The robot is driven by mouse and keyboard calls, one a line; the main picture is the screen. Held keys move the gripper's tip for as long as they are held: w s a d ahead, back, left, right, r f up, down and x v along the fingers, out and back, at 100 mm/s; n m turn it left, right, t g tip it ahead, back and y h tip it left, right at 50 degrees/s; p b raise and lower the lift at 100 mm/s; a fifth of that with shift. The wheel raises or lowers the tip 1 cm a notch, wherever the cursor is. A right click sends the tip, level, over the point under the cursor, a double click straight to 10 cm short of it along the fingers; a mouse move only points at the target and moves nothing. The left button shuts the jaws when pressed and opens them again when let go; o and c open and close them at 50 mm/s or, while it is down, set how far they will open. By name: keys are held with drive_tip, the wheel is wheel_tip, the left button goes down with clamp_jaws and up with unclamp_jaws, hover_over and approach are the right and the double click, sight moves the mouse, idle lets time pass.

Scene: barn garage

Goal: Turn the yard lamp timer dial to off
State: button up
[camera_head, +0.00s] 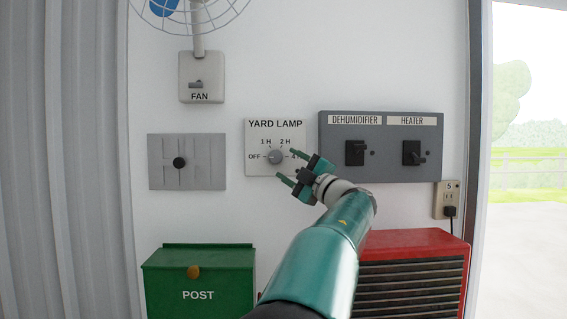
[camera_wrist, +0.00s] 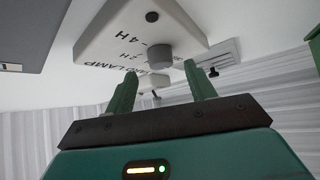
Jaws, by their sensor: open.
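The white yard lamp timer plate (camera_head: 256,167) is on the wall, marked OFF at left, 1 H and 2 H on top, and 4 H at right, partly covered by my gripper. Its round grey dial (camera_head: 275,157) is at the centre; I cannot tell which mark it points to. My gripper (camera_head: 286,165) is open, just in front of the plate at its lower right. In the wrist view the plate (camera_wrist: 105,38) is tilted, and the dial (camera_wrist: 160,57) shows between and just beyond the two green fingertips (camera_wrist: 162,69). I see no clear contact.
To the right is a grey dehumidifier and heater switch panel (camera_head: 382,170); to the left, a slotted plate with a black knob (camera_head: 179,163). A fan switch (camera_head: 199,85) is above left. A green post box (camera_head: 199,275) and a red louvred unit (camera_head: 420,245) stand below.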

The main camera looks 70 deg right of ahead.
drive_tip(key=v, duration=1)
